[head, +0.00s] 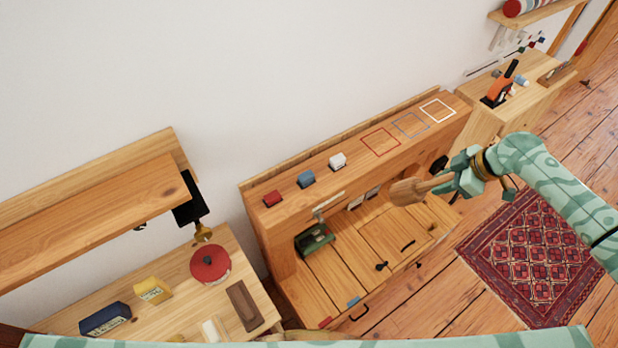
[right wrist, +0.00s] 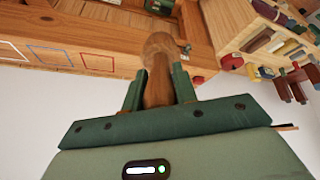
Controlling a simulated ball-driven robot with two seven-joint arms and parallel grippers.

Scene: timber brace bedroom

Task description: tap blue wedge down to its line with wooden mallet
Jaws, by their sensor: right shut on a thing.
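The wooden mallet (head: 408,191) is held in the air in front of the wooden bench unit, its rounded head pointing left. My right gripper (head: 462,178) is shut on it; in the right wrist view the fingers clasp the wooden mallet (right wrist: 158,62) from both sides. The blue wedge (head: 307,179) appears as a small blue block on the unit's top ledge, between a red block (head: 272,198) and a white block (head: 338,161). The mallet is well to its right and apart from it. Its line is too small to make out. My left gripper is not in view.
Red (head: 380,141), blue (head: 411,124) and white (head: 437,110) square outlines mark bare ledge right of the blocks. A green box (head: 315,239) stands below the ledge. A lower left table holds a red pot (head: 210,264). A patterned rug (head: 530,255) lies right.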

